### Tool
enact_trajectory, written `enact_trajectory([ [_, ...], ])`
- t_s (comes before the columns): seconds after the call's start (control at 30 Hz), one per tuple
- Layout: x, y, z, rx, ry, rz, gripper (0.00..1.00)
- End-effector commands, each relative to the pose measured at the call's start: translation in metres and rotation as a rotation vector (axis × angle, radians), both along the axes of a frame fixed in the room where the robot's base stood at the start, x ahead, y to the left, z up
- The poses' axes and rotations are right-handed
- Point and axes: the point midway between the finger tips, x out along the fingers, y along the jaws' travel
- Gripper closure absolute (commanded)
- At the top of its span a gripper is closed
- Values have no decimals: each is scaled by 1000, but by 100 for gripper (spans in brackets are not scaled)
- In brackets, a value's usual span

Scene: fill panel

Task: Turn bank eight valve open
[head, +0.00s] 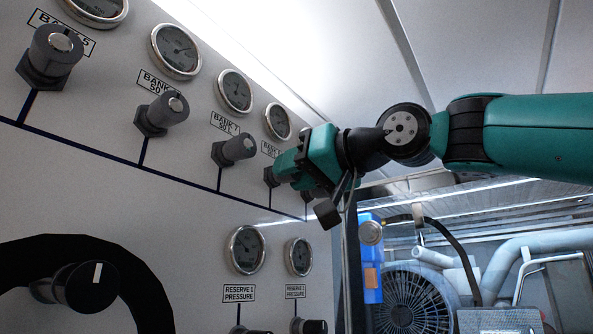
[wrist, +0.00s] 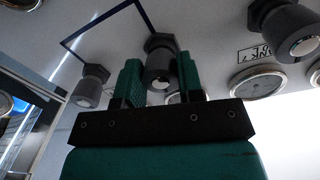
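The valve knob after bank 7 is grey; in the head view its dark base (head: 270,177) shows beside my gripper, the rest is hidden. Its label (head: 270,150) is partly covered and its number is not readable. In the wrist view the knob (wrist: 159,72) stands between the two green fingers of my gripper (wrist: 160,78). The fingers are open, one on each side, with narrow gaps showing; contact is not visible. In the head view my gripper (head: 285,167) reaches the panel from the right.
The bank 7 knob (head: 234,149) is close on the left. Another knob (wrist: 90,87) is close on the other side. Gauges (head: 278,122) sit above the row. A large black handwheel (head: 92,287) is at lower left. A fan (head: 412,300) and pipes are at lower right.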

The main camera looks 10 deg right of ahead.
Motion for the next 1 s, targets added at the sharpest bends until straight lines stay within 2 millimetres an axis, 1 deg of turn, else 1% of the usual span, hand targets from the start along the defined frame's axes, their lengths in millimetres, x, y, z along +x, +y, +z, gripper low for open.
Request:
enact_trajectory([
  [0.03,-1,0,0,0,-1,2,86],
  [0.07,-1,0,0,0,-1,2,89],
  [0.1,-1,0,0,-1,-1,1,89],
  [0.13,0,-5,0,0,-2,-3,89],
  [0.47,0,-2,-1,-44,-46,-3,89],
  [0.67,0,-2,-2,-133,-140,-3,89],
  [1.0,0,-3,-2,-357,-364,-3,89],
])
